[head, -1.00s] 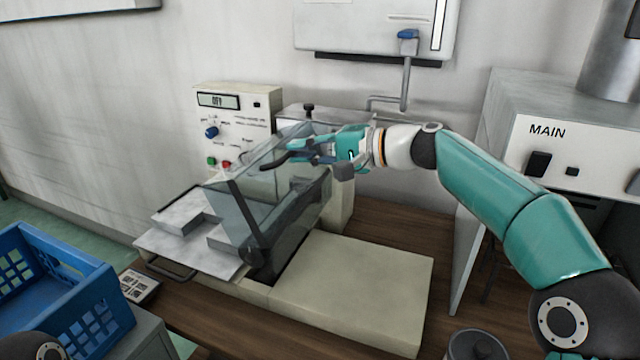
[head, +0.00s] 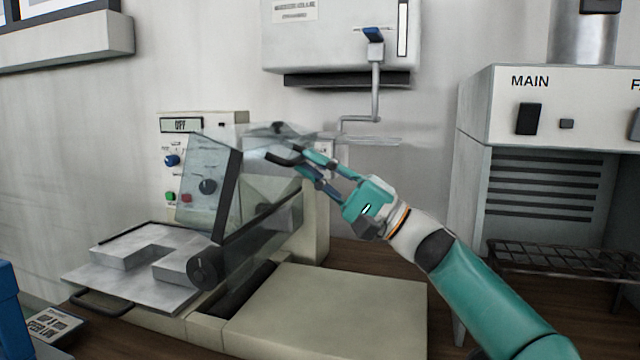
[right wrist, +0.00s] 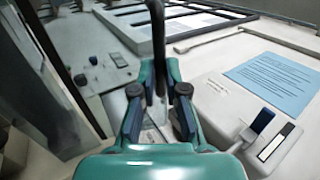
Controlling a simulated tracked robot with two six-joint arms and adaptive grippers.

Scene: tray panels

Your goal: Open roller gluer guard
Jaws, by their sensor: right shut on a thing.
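The roller gluer (head: 255,312) is a cream bench machine with a metal feed tray (head: 125,270) on its left. Its clear, dark-edged guard (head: 209,180) is tilted up above the roller area. My right gripper (head: 298,161) is at the upper right of the guard, shut on the guard's dark handle (head: 280,157). In the right wrist view the handle (right wrist: 157,40) runs as a dark bar up from between the fingers (right wrist: 160,88). The fingers partly hide the grip. My left gripper is out of view.
A control panel (head: 205,121) with a display stands behind the guard. A wall box (head: 340,35) with a blue-handled pipe hangs above. A cabinet marked MAIN (head: 545,85) stands right. A blue crate (head: 8,310) is at the lower left.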

